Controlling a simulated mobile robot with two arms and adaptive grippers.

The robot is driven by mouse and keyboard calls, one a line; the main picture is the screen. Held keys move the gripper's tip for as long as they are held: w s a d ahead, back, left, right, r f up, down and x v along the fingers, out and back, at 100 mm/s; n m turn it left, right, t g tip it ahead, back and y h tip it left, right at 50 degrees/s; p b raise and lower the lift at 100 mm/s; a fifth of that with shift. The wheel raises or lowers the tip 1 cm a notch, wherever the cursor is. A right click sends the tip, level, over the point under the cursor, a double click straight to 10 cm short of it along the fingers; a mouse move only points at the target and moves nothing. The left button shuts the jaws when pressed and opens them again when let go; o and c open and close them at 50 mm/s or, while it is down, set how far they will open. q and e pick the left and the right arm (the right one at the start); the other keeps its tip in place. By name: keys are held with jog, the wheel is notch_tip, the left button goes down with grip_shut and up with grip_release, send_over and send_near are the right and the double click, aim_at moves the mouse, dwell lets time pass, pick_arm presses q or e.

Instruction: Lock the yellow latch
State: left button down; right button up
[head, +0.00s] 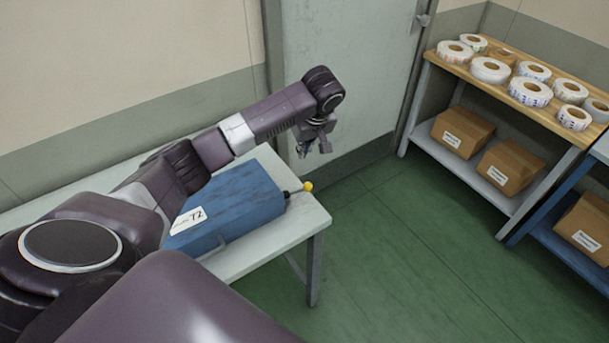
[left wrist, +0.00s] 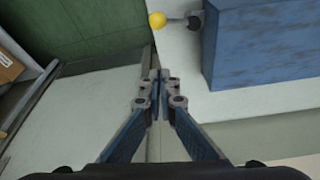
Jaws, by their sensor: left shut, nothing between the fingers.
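The yellow latch shows as a yellow ball knob (head: 307,187) on a short dark stem at the right end of a blue box (head: 236,205). The box lies on a pale table (head: 281,236). My left gripper (head: 314,150) is above and behind the knob in the head view, apart from it. In the left wrist view the fingers (left wrist: 160,75) are shut with nothing between them. The yellow knob (left wrist: 157,20) is beyond the fingertips there, near the top edge, with the blue box (left wrist: 265,45) to its right. My right gripper is not in view.
A grey door (head: 350,60) and wall stand behind the table. A wooden-topped shelf (head: 441,62) with several white rolls and cardboard boxes (head: 463,131) stands at right. The green floor (head: 400,250) between them is clear.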

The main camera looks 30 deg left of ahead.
aim_at(297, 191)
pick_arm(q)
jog(key=p+x, duration=0.2)
jog(key=x, duration=0.7)
jog(key=shift+f, duration=0.15)
jog(key=d, duration=0.1)
jog(key=s+d+p, duration=0.1)
jog(key=d, duration=0.1)
jog(key=shift+s+f+p, duration=0.15)
jog(key=shift+s+p, duration=0.15)
jog(key=shift+p, duration=0.05)
jog(key=shift+s+d+f, duration=0.1)
jog(key=shift+s+d, duration=0.05)
jog(key=shift+s, duration=0.05)
jog(key=shift+w+f, duration=0.1)
